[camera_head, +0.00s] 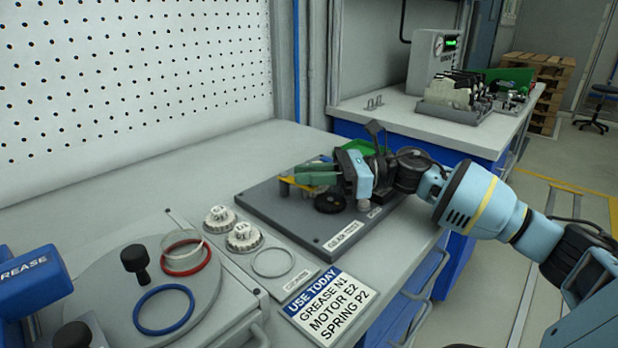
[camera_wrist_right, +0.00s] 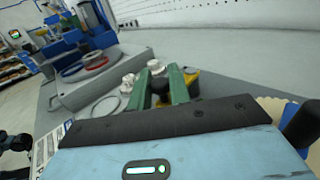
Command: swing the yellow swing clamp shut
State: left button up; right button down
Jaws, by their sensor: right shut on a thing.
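My right gripper (camera_head: 303,176) reaches over the dark grey fixture plate (camera_head: 290,226) on the bench, its green fingers low over the plate. The yellow swing clamp (camera_head: 285,188) shows beside and under the fingertips, partly hidden by them. In the right wrist view the two green fingers (camera_wrist_right: 161,88) stand around a small dark part, with the yellow of the clamp (camera_wrist_right: 192,82) just to the right. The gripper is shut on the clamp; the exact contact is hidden. A black round knob (camera_head: 329,204) sits on the plate near the fingers. My left gripper is out of view.
Left of the plate are two white caps (camera_head: 243,238), a clear ring, a red ring (camera_head: 186,262) and a blue ring (camera_head: 164,310). A "USE TODAY" card (camera_head: 329,304) lies at the bench's front edge. A green part (camera_head: 364,149) is behind my wrist.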

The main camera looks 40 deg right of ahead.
jog(key=c, duration=1.4)
grip_release()
jog(key=shift+v, duration=3.9)
jog(key=shift+c, duration=0.4)
